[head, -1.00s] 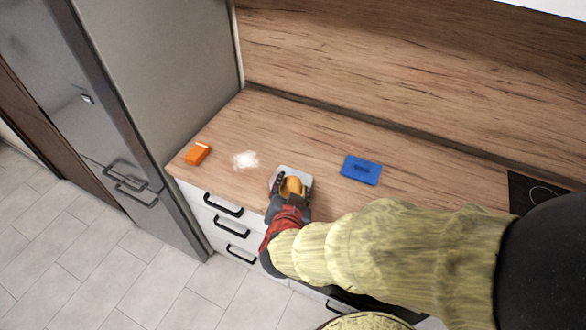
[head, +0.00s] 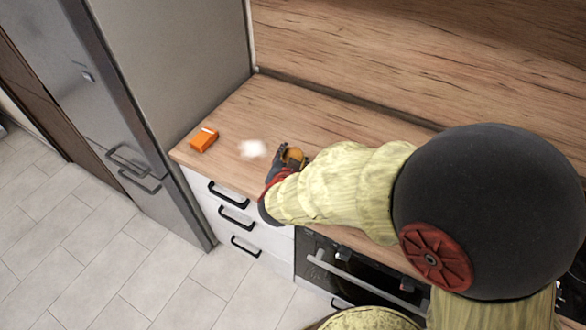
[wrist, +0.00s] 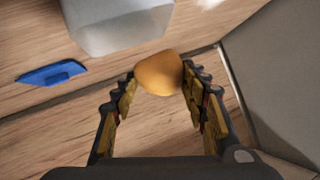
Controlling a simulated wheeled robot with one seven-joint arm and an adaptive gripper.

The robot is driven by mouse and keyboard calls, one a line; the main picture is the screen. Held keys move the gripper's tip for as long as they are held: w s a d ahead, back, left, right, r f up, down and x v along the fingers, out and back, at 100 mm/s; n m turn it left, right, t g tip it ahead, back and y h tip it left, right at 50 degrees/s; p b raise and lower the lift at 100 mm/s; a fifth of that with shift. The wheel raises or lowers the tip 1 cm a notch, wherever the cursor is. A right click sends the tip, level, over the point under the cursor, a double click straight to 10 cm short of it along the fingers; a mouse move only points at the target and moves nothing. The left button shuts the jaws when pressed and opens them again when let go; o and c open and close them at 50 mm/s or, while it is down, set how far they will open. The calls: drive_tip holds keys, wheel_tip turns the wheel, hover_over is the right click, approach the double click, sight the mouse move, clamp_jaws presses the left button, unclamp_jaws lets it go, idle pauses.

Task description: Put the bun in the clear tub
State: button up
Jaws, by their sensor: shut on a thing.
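The bun (wrist: 158,74) is a rounded golden-brown piece held between the two fingertips of my gripper (wrist: 160,82) in the wrist view. In the head view the bun (head: 293,154) shows as a small orange-brown spot at my gripper (head: 286,158). The clear tub (wrist: 118,24) is a pale, translucent container at the top of the wrist view, left of the bun in the picture. The bun appears apart from the tub, with its height over the counter unclear. In the head view my arm hides the tub.
An orange box (head: 204,139) sits near the counter's left end, beside the grey fridge (head: 165,90). A blurry white patch (head: 252,149) lies between box and gripper. The wooden splashback (head: 360,65) stands behind.

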drive_tip(key=shift+w+f, duration=0.65)
drive_tip(key=shift+f, duration=0.15)
drive_tip(key=shift+w+f+b, duration=0.15)
drive_tip(key=shift+f+b, duration=0.45)
drive_tip(key=shift+f, duration=0.3)
drive_tip(key=shift+w+f+b, duration=0.1)
drive_tip(key=shift+f+b, duration=0.45)
drive_tip(key=shift+f, duration=0.35)
drive_tip(key=shift+f, duration=0.4)
drive_tip(key=o, duration=1.1)
drive_tip(key=shift+o, duration=0.2)
drive_tip(key=shift+r, duration=0.15)
drive_tip(key=shift+r, duration=0.3)
drive_tip(key=p+v, duration=0.4)
drive_tip(key=v, duration=0.8)
